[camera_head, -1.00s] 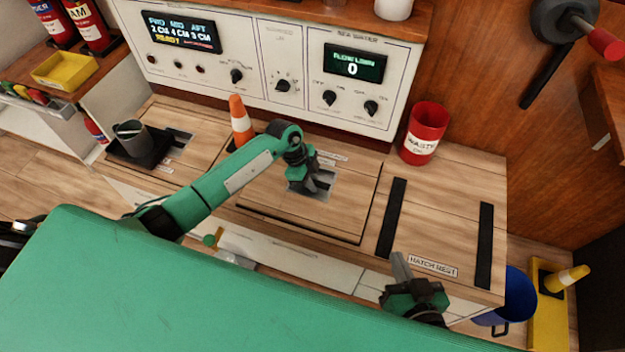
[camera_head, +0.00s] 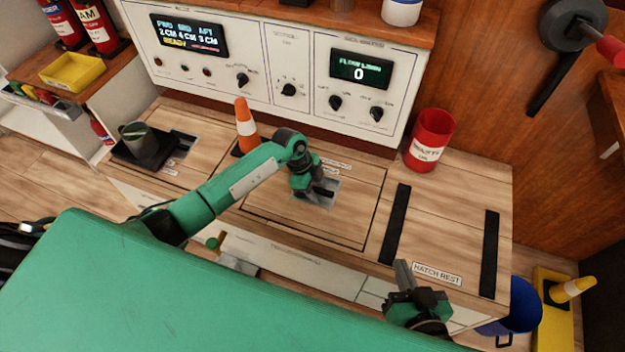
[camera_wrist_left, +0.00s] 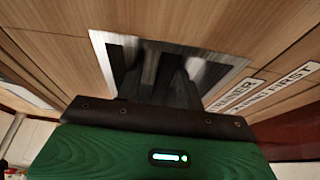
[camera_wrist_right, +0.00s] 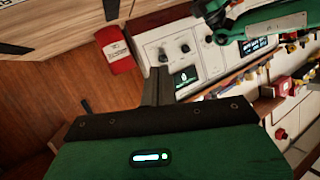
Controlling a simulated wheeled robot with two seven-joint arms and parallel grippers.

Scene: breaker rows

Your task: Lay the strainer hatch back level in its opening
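The strainer hatch (camera_head: 345,222) is a wooden panel in the middle of the bench top. It appears level with the wood around it, with a thin dark seam along its edges. A metal plate with a dark recess (camera_head: 326,193) is set in it; the plate also shows in the left wrist view (camera_wrist_left: 112,50). My left gripper (camera_head: 306,190) is over this plate. Its fingers look apart, blurred against the recess in the left wrist view, with nothing clearly between them. My right gripper (camera_head: 403,272) is shut and empty above the bench's front edge.
Two black strips (camera_head: 395,222) and a hatch rest label (camera_head: 437,274) lie right of the hatch. A red waste bin (camera_head: 430,142), an orange cone (camera_head: 246,126) and a grey cup on a black tray (camera_head: 146,150) stand on the bench. A control panel rises behind.

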